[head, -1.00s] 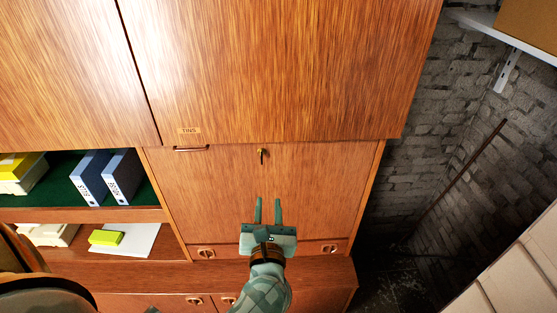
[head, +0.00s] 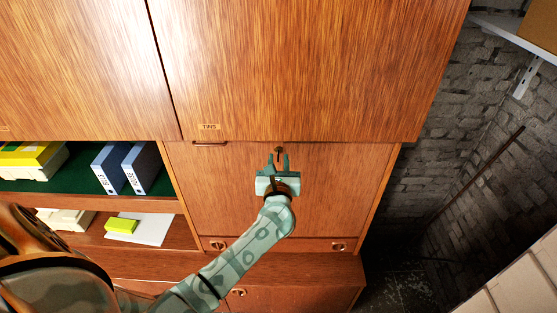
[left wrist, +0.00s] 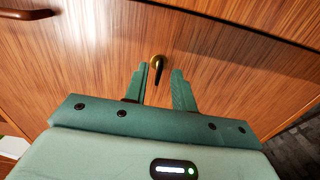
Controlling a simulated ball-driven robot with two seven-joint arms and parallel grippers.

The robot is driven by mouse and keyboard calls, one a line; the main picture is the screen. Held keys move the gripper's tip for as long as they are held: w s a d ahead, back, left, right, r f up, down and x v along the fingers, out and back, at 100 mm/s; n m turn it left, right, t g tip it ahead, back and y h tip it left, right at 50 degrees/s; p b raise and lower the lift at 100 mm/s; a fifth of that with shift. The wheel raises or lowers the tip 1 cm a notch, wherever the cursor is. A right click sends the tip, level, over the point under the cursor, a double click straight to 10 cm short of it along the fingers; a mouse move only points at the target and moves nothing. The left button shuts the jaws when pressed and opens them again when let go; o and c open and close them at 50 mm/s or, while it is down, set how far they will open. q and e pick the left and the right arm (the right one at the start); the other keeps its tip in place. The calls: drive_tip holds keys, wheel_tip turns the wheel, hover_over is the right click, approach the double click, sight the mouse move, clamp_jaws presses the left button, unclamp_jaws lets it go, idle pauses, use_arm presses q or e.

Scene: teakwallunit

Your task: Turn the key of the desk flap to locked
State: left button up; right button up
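The desk flap (head: 340,190) is the closed upright wood panel below the big upper door. Its small brass key (head: 278,151) sits in the lock near the flap's top edge. In the left wrist view the key (left wrist: 157,63) has a round brass plate and a dark bow hanging down. My left gripper (head: 279,157) is open just below and in front of the key. In the left wrist view its two fingers (left wrist: 159,72) stand on either side of the key, apart from it as far as I can see. My right gripper is not in view.
The upper door marked TINS (head: 208,127) overhangs the flap, with a handle (head: 209,143) at its lower edge. A small drawer row (head: 280,245) runs below the flap.

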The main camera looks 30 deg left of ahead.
use_arm(q)
drive_tip(key=shift+w+a, duration=0.2)
clamp_jaws()
